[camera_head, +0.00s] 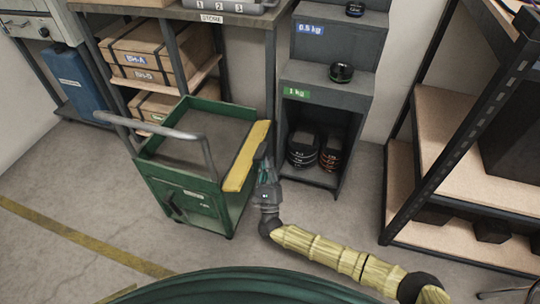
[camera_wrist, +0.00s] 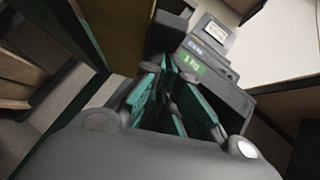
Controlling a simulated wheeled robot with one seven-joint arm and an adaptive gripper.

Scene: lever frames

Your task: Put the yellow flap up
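The yellow flap (camera_head: 248,158) is a long strip along the right top edge of the green cart (camera_head: 185,198) in the head view. It lies out flat or slopes a little; its exact angle is hard to tell. My gripper (camera_head: 264,165) is just right of the flap's outer edge, close beside it and partly at or below its height; contact cannot be made out. In the wrist view, a shaded brownish-yellow panel (camera_wrist: 122,35), likely the flap's underside, is at upper left. My gripper (camera_wrist: 172,68) shows teal fingers converging at their tips, with nothing seen between them.
A grey stepped weight stand (camera_head: 325,95) is close behind and right of my gripper. A workbench with wooden boxes (camera_head: 148,55) is behind the cart. A black-framed shelf (camera_head: 460,165) stands at right. The floor (camera_head: 130,215) left and in front of the cart is clear.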

